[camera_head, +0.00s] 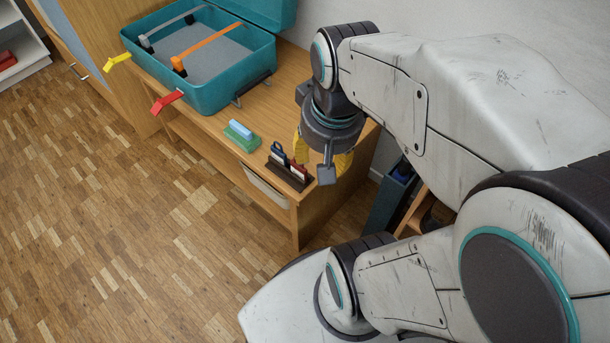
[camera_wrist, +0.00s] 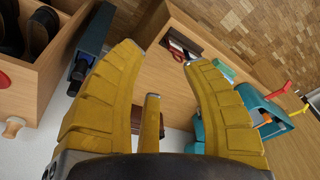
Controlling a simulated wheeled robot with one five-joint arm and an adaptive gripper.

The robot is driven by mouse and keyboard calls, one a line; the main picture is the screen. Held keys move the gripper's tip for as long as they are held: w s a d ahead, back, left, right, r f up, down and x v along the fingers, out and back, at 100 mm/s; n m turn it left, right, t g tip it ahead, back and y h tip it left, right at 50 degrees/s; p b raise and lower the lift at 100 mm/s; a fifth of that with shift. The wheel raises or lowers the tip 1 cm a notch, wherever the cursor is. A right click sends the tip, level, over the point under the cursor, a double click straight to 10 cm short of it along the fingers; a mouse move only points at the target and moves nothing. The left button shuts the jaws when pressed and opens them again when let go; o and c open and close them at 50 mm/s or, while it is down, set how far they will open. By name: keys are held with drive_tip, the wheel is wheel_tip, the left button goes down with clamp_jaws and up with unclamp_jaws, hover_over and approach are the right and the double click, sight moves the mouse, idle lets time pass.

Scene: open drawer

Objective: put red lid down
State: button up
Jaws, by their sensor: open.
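My gripper (camera_head: 325,160) hangs near the right end of the wooden bench, beside the small rack of tools, in the head view. In the wrist view its yellow fingers (camera_wrist: 163,57) are spread wide with nothing between them. No separate red lid can be clearly made out. A small red round patch (camera_wrist: 3,80) shows cut off at the left edge of the wrist view, on the side of a wooden box; I cannot tell whether it is a lid. A red latch (camera_head: 166,101) sticks out from the front of the open teal case.
The teal case (camera_head: 213,90) stands on the bench (camera_head: 208,122), its lid raised. A green block with a blue top (camera_head: 241,134) and a dark tool rack (camera_head: 289,172) stand near the front edge. A wooden box (camera_wrist: 56,60) holds dark objects. The parquet floor is clear.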

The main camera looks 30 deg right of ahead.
drive_tip(key=a+n, duration=0.1)
drive_tip(key=s+a+f+n, duration=0.1)
drive_tip(key=a+n, duration=0.1)
drive_tip(key=s+a+n, duration=0.1)
drive_tip(key=a, duration=0.1)
drive_tip(key=shift+s+f+y, duration=0.15)
drive_tip(key=shift+s+y, duration=0.05)
drive_tip(key=shift+y, duration=0.1)
